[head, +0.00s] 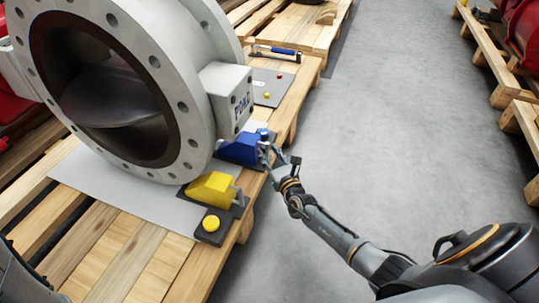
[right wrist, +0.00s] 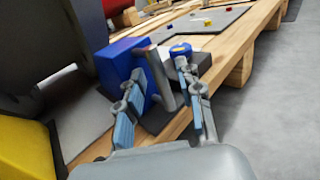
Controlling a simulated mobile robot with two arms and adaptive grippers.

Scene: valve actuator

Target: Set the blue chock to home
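The blue chock (head: 238,150) sits beside the base of a large grey valve, on a dark plate at the pallet's edge. It also shows in the right wrist view (right wrist: 122,62), left of centre. A grey upright handle (right wrist: 167,82) stands at its right side. My right gripper (head: 268,154) is at this handle. In the right wrist view its two fingers (right wrist: 163,80) are spread, one on each side of the handle. I cannot tell whether they touch it. A round blue knob (right wrist: 180,49) is just beyond. My left gripper is out of view.
The valve (head: 178,100) stands on a wooden pallet (head: 178,270). A blue-handled tool (head: 283,51) and a plate with small knobs (head: 271,88) are farther back. Grey floor is clear at right.

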